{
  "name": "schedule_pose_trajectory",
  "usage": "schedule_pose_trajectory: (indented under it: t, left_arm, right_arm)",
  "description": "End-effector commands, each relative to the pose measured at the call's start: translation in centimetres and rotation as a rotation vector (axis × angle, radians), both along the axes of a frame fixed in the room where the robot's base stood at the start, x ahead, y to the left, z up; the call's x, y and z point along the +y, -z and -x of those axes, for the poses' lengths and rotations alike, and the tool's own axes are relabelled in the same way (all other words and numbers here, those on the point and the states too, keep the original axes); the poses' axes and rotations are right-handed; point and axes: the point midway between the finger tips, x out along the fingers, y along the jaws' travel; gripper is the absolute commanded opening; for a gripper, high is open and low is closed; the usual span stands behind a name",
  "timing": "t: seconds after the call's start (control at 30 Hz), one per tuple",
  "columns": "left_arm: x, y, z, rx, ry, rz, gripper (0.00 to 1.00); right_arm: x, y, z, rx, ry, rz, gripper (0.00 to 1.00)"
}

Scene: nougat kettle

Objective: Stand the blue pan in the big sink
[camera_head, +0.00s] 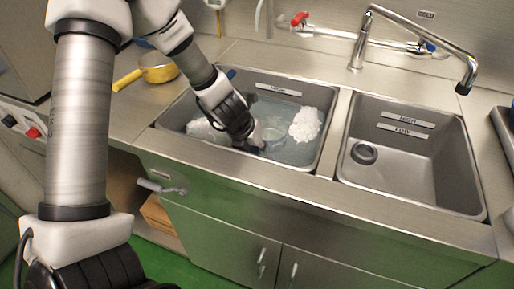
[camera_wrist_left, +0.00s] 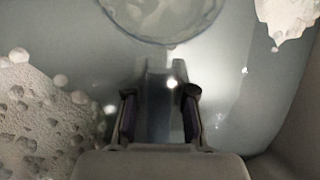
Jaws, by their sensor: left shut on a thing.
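My left gripper (camera_head: 250,140) reaches down into the left sink (camera_head: 328,150), which holds water and white foam. In the left wrist view its fingers (camera_wrist_left: 160,110) are closed around a grey-blue bar that looks like the handle (camera_wrist_left: 158,88) of the pan. A round, shallow, pale rim at the top of that view looks like the pan's body (camera_wrist_left: 165,22). In the head view a faint round shape (camera_head: 272,134) shows beside the fingertips in the water. Its blue colour is hard to make out. Whether the pan touches the sink bottom cannot be told. My right gripper is out of view.
Foam (camera_head: 305,124) floats right of the gripper, with more foam (camera_head: 203,128) to its left. The right sink (camera_head: 430,175) is empty but for a dark ring (camera_head: 364,152). A yellow pan (camera_head: 158,68) stands on the left counter. A tap (camera_head: 358,52) rises behind the divider.

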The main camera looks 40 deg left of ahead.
Motion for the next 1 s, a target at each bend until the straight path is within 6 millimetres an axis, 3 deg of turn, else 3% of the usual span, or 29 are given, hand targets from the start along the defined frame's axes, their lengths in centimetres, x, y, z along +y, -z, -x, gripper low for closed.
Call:
schedule_pose_trajectory:
  t: [0.37,0.4,0.47,0.77,1.0]
  left_arm:
    - [0.0,0.7,0.0,-0.002,0.0,0.0,0.0]
    - [0.0,0.6,0.0,-0.002,0.001,-0.001,0.35]
    - [0.0,0.6,0.0,-0.001,0.0,0.0,0.54]
    - [0.0,0.7,0.0,0.001,-0.001,0.001,0.54]
    - [0.2,-1.0,0.6,-0.004,-0.005,0.003,0.54]
  right_arm:
    - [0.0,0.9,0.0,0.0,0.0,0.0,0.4]
    - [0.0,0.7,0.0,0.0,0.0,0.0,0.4]
    - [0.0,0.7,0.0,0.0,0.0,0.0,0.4]
    - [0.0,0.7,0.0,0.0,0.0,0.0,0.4]
    - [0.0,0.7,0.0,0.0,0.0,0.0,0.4]
